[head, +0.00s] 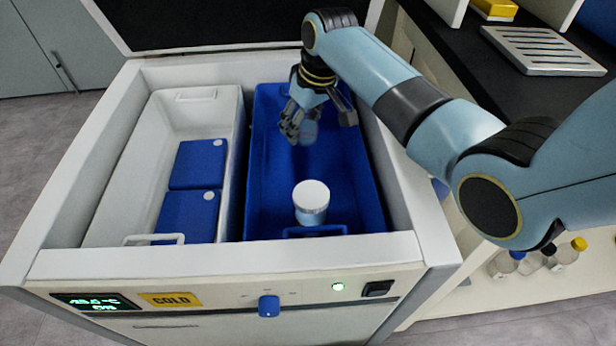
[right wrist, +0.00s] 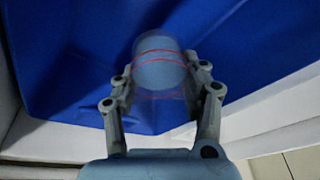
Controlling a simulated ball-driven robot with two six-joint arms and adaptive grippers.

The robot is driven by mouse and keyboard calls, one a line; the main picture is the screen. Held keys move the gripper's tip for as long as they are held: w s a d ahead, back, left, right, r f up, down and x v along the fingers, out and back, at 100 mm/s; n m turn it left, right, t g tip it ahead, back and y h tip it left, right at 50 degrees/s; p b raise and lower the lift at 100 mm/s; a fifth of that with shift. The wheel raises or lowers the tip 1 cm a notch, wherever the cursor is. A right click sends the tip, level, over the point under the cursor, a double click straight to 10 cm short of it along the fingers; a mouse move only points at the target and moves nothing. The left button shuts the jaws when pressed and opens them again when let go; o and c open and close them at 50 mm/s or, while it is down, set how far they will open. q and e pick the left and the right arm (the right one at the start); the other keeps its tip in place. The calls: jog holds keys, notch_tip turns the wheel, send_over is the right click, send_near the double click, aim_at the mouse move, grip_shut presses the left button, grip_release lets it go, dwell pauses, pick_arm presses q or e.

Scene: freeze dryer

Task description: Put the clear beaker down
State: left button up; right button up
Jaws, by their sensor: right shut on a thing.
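The clear beaker (right wrist: 160,72) has red lines around it and sits between the fingers of my right gripper (right wrist: 162,82) in the right wrist view. In the head view the right gripper (head: 312,120) points down over the far part of the blue bin, shut on the beaker (head: 309,132), which is faint against the blue. I cannot tell whether the beaker's base touches the bin floor. The left gripper is not in view.
The blue bin (head: 345,190) stands in the freeze dryer (head: 215,262). A white-lidded jar (head: 311,197) stands near its front wall. A white bin (head: 130,165) at left holds two blue blocks (head: 187,215). Bin floor between jar and gripper is clear.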

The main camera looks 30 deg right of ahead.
aim_at(299, 166)
notch_tip(299, 166, down, 4)
jog(key=shift+s+a+r+b, duration=0.1)
jog(key=shift+b, duration=0.7)
notch_tip(299, 166, down, 2)
jog(key=shift+f+b, duration=0.1)
jog(key=shift+b, duration=0.3)
jog(key=shift+f, duration=0.2)
notch_tip(299, 166, down, 3)
jog(key=shift+f+b, duration=0.15)
jog(key=shift+b, duration=0.75)
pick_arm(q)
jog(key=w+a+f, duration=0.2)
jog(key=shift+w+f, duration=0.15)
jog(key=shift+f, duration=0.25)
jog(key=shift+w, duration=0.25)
pick_arm(e)
jog(key=o, duration=1.3)
jog(key=shift+f, duration=0.1)
jog(key=shift+o, duration=0.2)
